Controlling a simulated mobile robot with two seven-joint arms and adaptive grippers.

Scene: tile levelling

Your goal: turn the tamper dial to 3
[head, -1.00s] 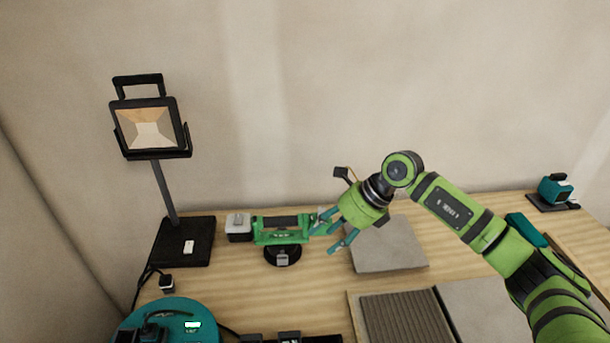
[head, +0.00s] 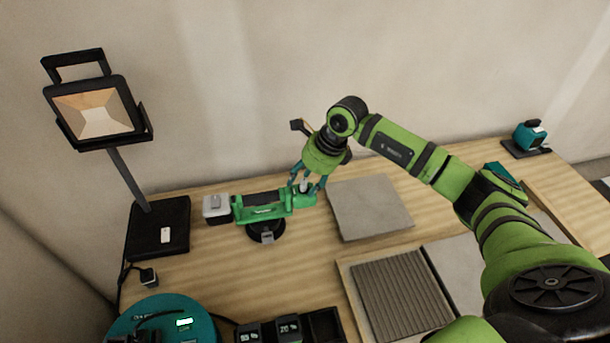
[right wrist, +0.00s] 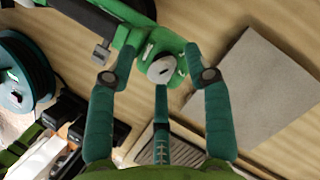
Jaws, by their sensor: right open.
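The green tile tamper (head: 262,207) stands on the wooden table with its black round suction base (head: 266,231) under it. A pale dial (right wrist: 162,70) with a dark mark sits on the tamper's right end; its numbers are too small to read. In the head view the dial (head: 304,186) shows partly between my fingers. My right gripper (head: 307,188) points down over that end. In the right wrist view its teal fingers (right wrist: 160,75) are open and spread around the dial, with no clear grip on it. My left gripper is not in view.
A grey tile (head: 369,207) lies just right of the tamper. A ribbed tile (head: 400,295) lies in front. A work lamp (head: 97,115) stands at left, a teal reel (head: 160,320) at front left, and battery packs (head: 288,328) at the front edge.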

